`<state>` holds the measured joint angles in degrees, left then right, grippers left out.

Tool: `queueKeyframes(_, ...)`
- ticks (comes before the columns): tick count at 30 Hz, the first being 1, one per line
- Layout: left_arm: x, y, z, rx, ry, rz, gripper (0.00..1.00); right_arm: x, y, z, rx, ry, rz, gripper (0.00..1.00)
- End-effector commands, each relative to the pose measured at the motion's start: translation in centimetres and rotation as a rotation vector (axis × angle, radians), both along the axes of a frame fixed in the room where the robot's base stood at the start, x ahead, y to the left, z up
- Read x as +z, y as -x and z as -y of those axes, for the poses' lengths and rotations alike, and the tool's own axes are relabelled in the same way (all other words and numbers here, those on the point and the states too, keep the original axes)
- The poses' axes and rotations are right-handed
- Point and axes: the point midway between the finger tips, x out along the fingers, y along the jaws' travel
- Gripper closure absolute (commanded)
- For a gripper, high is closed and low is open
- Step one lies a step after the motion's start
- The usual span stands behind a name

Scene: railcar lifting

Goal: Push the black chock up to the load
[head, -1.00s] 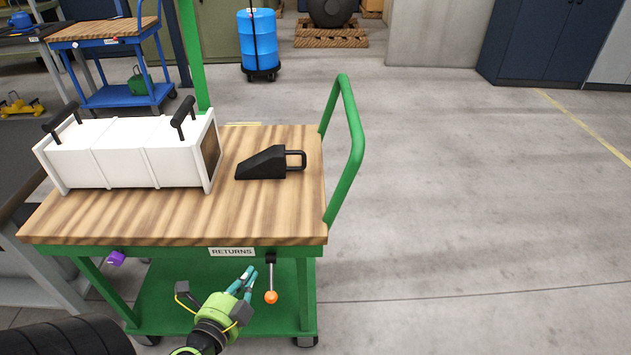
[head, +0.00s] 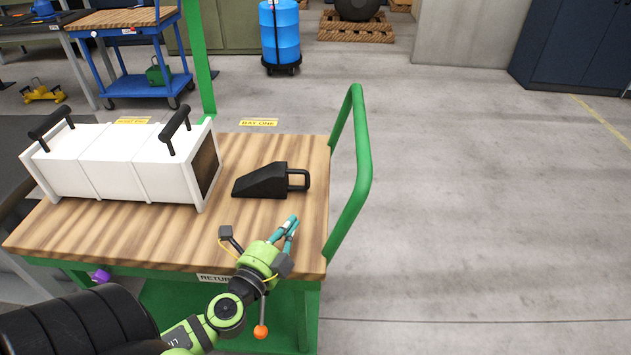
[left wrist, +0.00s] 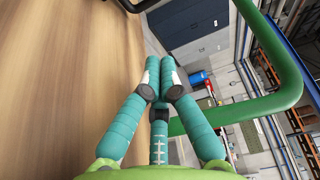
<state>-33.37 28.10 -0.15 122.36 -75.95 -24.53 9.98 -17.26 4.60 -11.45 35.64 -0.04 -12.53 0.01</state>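The black chock (head: 262,183) lies on the wooden top of the green cart (head: 150,238), its low sloped end toward the left and its loop handle toward the right. The load, a white box with two black handles (head: 118,163), sits to its left, with a narrow strip of bare wood between them. My left gripper (head: 291,226) is over the cart's front right part, in front of the chock and apart from it. Its teal fingers are together and empty, as the left wrist view (left wrist: 161,72) also shows. My right gripper is not in view.
The cart's green push handle (head: 360,150) rises at its right edge, and a green post (head: 201,60) stands behind. An orange-knobbed lever (head: 261,331) hangs at the front. A blue cart (head: 135,75) and blue barrel (head: 280,35) stand farther back. Floor at right is clear.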

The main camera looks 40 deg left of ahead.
Motion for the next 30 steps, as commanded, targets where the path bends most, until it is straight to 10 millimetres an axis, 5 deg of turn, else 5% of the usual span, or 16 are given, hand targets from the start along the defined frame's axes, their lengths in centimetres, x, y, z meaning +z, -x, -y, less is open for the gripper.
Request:
queueKeyframes(18, 0.1, -11.2, -1.9, 0.002, -0.001, 0.001, 1.00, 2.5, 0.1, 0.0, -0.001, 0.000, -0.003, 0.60)
queueKeyframes(30, -0.1, -12.7, -2.1, 0.000, 0.000, -0.001, 1.00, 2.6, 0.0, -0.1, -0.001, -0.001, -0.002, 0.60)
